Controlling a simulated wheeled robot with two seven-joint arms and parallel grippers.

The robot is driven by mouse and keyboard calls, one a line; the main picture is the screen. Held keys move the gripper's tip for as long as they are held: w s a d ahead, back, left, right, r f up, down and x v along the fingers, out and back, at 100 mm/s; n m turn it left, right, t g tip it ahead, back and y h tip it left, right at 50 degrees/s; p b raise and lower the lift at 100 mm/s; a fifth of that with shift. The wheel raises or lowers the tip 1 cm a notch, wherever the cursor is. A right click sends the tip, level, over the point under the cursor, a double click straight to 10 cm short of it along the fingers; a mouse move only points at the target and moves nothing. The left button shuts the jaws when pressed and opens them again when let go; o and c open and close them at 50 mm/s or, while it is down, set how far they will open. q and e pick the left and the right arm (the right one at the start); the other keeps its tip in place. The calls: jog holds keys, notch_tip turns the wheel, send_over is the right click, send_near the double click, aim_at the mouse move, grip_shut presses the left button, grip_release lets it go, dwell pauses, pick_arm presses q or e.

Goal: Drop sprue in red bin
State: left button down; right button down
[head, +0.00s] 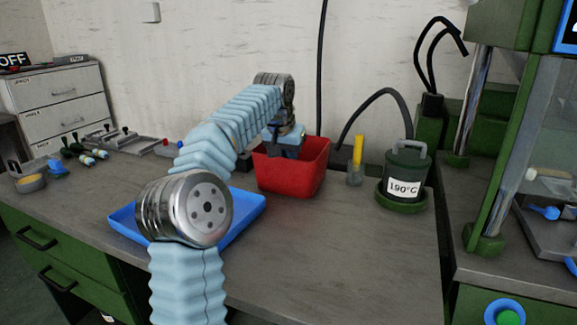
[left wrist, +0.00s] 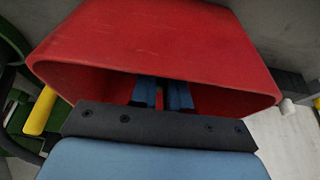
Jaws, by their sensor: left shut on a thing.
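The red bin (head: 305,178) stands on the workbench near the wall, and its wall fills much of the left wrist view (left wrist: 155,45). My left gripper (head: 285,152) points down over the bin's opening, with its fingers partly hidden by the rim. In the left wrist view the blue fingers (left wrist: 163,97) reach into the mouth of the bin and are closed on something. The sprue itself cannot be made out; it is hidden by the fingers and the bin. My right gripper is not in view.
A blue tray (head: 250,203) lies left of the bin, partly behind my arm. Right of the bin stand a small jar with a yellow-handled tool (head: 358,155) and a green pot marked 190°C (head: 405,170). A green press (head: 490,240) stands far right. The bench front is clear.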

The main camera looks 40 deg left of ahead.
pick_arm(q)
jog(key=shift+f, duration=0.9)
jog(key=shift+f+b, duration=0.35)
jog(key=shift+f, duration=0.25)
jog(key=c, duration=1.1)
grip_release()
jog(key=shift+r, duration=0.25)
jog(key=v, duration=1.2)
jog(key=shift+r+p, duration=0.4)
